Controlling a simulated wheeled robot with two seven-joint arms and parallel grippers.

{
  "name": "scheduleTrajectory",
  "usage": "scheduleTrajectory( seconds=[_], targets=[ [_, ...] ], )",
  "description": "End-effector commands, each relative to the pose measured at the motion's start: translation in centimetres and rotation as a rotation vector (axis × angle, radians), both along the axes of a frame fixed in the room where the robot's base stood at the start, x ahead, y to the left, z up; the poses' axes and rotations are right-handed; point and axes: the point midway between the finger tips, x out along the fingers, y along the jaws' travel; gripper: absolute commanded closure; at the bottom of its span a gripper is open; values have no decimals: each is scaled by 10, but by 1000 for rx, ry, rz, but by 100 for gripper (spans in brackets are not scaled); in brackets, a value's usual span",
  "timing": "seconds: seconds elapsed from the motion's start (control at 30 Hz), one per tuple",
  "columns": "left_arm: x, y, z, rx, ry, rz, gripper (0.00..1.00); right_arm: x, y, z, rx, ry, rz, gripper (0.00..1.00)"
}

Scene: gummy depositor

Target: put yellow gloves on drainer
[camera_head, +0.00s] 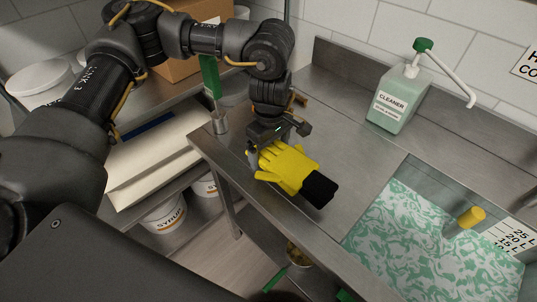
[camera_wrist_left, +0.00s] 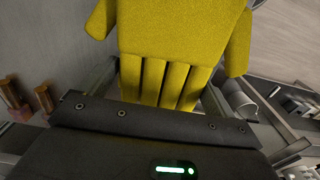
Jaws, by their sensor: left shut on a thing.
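The yellow gloves (camera_head: 290,168) with a black cuff (camera_head: 319,190) are at the steel counter left of the sink, in the middle of the head view. My left gripper (camera_head: 266,150) is shut on them at the finger end, and the cuff points to the lower right. In the left wrist view the gloves (camera_wrist_left: 180,40) fill the space between the fingers of my left gripper (camera_wrist_left: 160,88). Whether they touch the counter is unclear. The bare steel surface (camera_head: 345,140) beside the sink is likely the drainer; no separate rack shows. My right gripper is not in view.
A cleaner bottle (camera_head: 397,97) with a green pump stands at the back of the counter. The sink (camera_head: 425,240) holds green-white foamy liquid and a yellow cylinder (camera_head: 471,217). A green-handled tool (camera_head: 211,85) stands near the left corner. A syrup bucket (camera_head: 165,217) sits below left.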

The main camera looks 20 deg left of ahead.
Motion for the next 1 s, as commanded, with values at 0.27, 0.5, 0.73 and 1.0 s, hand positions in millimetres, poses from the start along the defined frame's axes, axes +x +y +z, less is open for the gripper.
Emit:
scheduleTrajectory(
  seconds=[0.27,0.5,0.73,1.0],
  targets=[
    [5,6,-21,0,5,1,50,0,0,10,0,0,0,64],
    [5,6,-40,0,1,1,50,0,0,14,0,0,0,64],
    [5,6,-41,0,0,0,50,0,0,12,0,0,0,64],
    [5,6,-43,1,1,0,0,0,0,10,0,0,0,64]
  ],
)
